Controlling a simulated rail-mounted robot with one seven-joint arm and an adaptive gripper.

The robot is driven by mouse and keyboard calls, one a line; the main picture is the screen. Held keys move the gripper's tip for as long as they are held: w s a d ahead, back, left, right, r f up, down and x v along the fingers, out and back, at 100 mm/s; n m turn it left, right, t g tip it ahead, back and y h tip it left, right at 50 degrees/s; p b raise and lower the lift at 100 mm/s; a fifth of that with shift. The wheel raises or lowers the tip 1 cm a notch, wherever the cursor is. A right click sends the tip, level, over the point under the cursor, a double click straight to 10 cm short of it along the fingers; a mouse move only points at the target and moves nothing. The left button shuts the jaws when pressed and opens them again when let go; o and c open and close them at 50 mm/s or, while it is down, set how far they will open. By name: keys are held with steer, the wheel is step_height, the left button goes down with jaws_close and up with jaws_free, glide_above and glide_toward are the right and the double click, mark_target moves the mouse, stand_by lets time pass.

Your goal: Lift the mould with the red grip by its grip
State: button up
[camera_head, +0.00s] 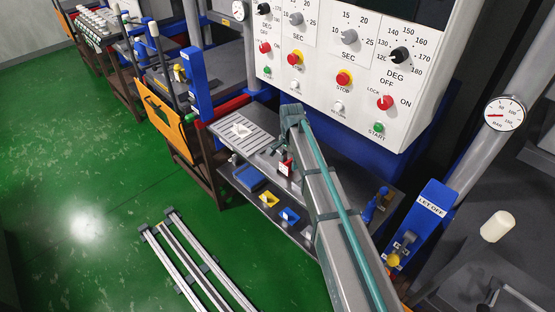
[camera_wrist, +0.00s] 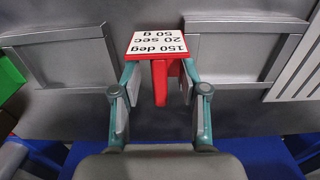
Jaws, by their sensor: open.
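The red grip (camera_wrist: 160,84) stands between the two open fingers of my gripper (camera_wrist: 158,92) in the wrist view, with a small visible gap at each finger. A white label (camera_wrist: 160,44) reading "150 deg 20 sec 50 g" sits at its top. The red grip also shows in the head view (camera_head: 286,167), on the grey bench beside my gripper (camera_head: 276,152), which is partly hidden there by my arm. The mould body below the grip is hard to tell from the grey metal around it.
A slotted plate (camera_head: 262,140) with a white piece lies left of the grip. A blue tray (camera_head: 248,177), a yellow piece (camera_head: 269,199) and a blue piece (camera_head: 289,215) lie on the lower shelf. The control panel (camera_head: 345,70) rises behind. A blue "LET OFF" post (camera_head: 428,205) stands right.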

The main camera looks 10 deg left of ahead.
jaws_close()
steer(key=shift+r, duration=0.15)
stand_by(0.4)
